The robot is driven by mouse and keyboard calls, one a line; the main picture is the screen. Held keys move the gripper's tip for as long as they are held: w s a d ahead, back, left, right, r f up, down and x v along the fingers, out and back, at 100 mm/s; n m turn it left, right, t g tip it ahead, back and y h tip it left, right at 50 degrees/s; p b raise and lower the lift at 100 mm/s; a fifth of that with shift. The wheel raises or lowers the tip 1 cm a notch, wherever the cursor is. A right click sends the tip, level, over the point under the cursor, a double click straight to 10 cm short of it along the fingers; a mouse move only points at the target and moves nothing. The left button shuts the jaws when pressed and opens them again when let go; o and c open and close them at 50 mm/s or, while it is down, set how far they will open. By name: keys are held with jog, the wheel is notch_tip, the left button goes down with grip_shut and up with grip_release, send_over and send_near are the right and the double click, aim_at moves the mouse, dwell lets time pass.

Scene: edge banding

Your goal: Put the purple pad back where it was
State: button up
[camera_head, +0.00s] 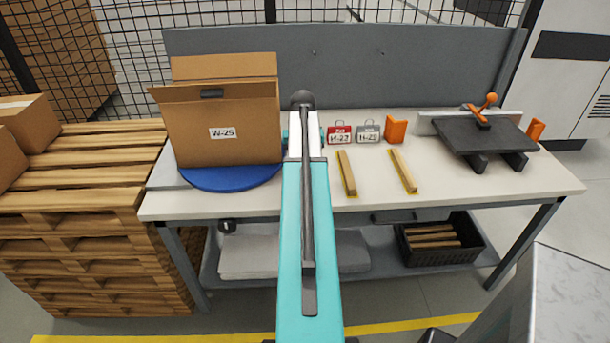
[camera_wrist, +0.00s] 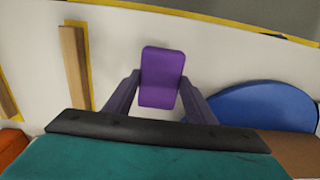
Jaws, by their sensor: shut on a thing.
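In the wrist view, the purple pad (camera_wrist: 162,75) is a rounded rectangular block between the two dark fingers of my gripper (camera_wrist: 161,88). My gripper is shut on it. The pale tabletop shows behind the pad; I cannot tell how high the pad is above it, or whether it touches. In the head view my own arm covers the gripper, and the pad is not visible there.
On the workbench (camera_head: 455,204), a carton marked W-25 (camera_head: 225,115) stands on a blue disc (camera_head: 230,178) at left. Two wooden strips (camera_head: 347,172) (camera_head: 403,170), red and grey tagged items, orange blocks and a dark plate (camera_head: 480,134) are at right. The front right tabletop is clear.

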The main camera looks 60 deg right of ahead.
jog(key=shift+f+p, duration=0.75)
jog(key=shift+f, duration=1)
jog(key=shift+f, duration=0.1)
jog(key=o, duration=1)
jog(key=shift+r, duration=0.25)
jog(key=shift+r+b, duration=1.35)
jog(key=shift+r, duration=4.55)
